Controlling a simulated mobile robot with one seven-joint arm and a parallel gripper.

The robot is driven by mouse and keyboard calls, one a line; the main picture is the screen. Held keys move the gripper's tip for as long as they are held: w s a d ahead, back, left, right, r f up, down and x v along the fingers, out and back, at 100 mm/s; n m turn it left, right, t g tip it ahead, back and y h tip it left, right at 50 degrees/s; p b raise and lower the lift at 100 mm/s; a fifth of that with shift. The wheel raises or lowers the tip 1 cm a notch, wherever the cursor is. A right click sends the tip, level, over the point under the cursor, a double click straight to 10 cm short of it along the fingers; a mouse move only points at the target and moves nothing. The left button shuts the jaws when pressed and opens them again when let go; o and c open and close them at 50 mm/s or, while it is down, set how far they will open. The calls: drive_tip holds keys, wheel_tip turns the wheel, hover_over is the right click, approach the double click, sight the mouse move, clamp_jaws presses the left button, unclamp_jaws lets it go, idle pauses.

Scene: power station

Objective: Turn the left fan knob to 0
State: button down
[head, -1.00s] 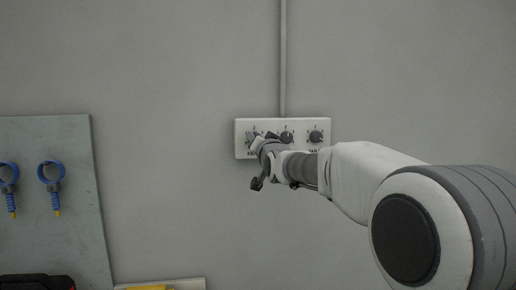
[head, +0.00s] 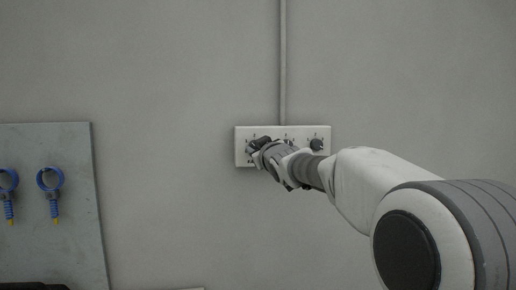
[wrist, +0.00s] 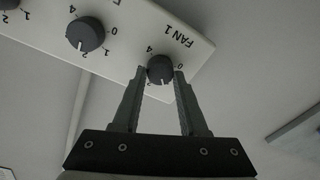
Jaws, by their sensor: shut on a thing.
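The FAN 1 knob (wrist: 160,69) is a dark grey round knob at the end of the white control panel (wrist: 195,45), which appears upside down in the wrist view. My gripper (wrist: 160,76) has one finger on each side of this knob and is shut on it. A small white mark shows at the knob's lower edge; its exact setting is hard to read. In the head view my gripper (head: 257,146) is at the left end of the panel (head: 241,136) and covers the left knob.
A middle knob (wrist: 86,34) sits beside FAN 1, and a right knob (head: 316,144) is at the panel's other end. A conduit (head: 283,60) runs up from the panel. A grey board (head: 75,200) with blue-ringed tools hangs at left. The wall around is bare.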

drive_tip(key=n, duration=0.7)
drive_tip(key=shift+a+r, duration=0.1)
drive_tip(key=n, duration=0.4)
drive_tip(key=shift+n+g, duration=0.3)
drive_tip(key=shift+n+h, duration=0.4)
drive_tip(key=shift+n, duration=1.1)
drive_tip(key=shift+c, duration=2.2)
unclamp_jaws()
